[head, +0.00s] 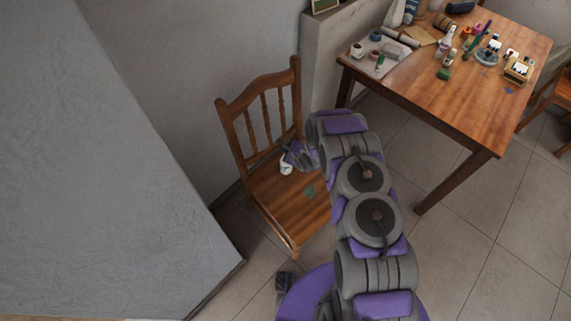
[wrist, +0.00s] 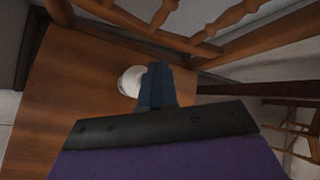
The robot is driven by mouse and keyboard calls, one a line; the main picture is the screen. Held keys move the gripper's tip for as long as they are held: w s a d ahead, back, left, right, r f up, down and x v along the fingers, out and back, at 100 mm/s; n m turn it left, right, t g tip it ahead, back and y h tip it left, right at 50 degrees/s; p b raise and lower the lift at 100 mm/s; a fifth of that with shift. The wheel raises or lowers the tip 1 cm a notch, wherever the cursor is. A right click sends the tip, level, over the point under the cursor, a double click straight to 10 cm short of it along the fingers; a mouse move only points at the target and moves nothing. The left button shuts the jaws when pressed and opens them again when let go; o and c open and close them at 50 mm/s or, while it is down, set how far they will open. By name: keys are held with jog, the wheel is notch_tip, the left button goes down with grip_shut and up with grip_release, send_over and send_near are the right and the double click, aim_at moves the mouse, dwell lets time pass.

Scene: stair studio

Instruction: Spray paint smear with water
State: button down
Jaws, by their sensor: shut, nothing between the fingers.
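A wooden chair (head: 262,193) stands against the wall, and its seat also fills much of the wrist view (wrist: 75,95). A dark green smear (head: 309,191) lies on the right part of the seat, beside my arm. A small white object (head: 286,168) is on the seat near the backrest; what it is I cannot tell. In the wrist view it shows as a rounded white shape (wrist: 130,81), partly hidden behind my fingers. My gripper (head: 287,151) is over the rear of the seat, close to the white object. Its fingers (wrist: 157,84) are shut and empty. The smear is not visible in the wrist view.
The chair's spindled backrest (head: 262,118) rises close to my gripper. A wooden table (head: 440,88) at upper right holds bottles, paint pots and a white tray (head: 377,62). A large grey panel (head: 95,180) fills the left. The tiled floor (head: 465,240) at lower right is clear.

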jog(key=shift+r+p, duration=0.8)
jog(key=shift+r, duration=0.05)
notch_tip(320, 180, up, 6)
jog(key=p, duration=0.4)
dwell(0.4)
dwell(2.3)
